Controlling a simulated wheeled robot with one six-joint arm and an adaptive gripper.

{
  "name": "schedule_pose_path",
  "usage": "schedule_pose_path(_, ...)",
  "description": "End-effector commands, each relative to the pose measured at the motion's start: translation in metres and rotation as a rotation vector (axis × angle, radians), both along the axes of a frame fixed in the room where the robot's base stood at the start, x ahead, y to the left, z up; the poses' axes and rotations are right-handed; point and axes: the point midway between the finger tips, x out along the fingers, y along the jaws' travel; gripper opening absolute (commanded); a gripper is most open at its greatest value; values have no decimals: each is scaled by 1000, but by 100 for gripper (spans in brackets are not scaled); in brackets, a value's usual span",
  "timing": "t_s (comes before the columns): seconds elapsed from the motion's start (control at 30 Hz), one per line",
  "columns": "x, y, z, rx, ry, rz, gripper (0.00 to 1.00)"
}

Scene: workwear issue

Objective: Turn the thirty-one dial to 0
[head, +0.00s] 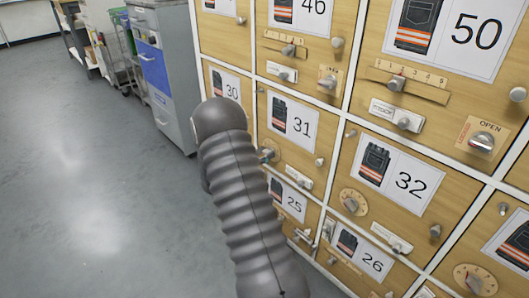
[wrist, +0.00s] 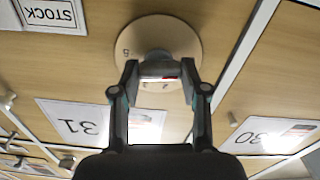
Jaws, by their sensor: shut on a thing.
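The thirty-one dial is a round tan disc (wrist: 133,32) with a grey knob (wrist: 168,36) in the wrist view, which shows the panel upside down. My gripper (wrist: 160,73) is at the dial, with one finger on each side of the knob, shut on it. In the head view the door with the 31 label (head: 291,122) stands just right of my arm, which hides most of the gripper and dial.
Doors labelled 30 (head: 226,87), 32 (head: 400,177) and 25 (head: 288,198) surround it, with knobs and latches sticking out. The 32 door has its own dial (head: 353,202). A grey cabinet (head: 172,65) stands at the back left. The floor (head: 90,190) on the left is clear.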

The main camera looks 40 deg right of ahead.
Motion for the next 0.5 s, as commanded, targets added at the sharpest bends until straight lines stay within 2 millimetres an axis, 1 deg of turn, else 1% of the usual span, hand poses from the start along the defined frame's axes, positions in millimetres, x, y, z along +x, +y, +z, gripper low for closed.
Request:
schedule_pose_path(0.47,1,0,1,-3,14,1,10)
schedule_pose_path(0.5,1,0,1,-3,14,1,52)
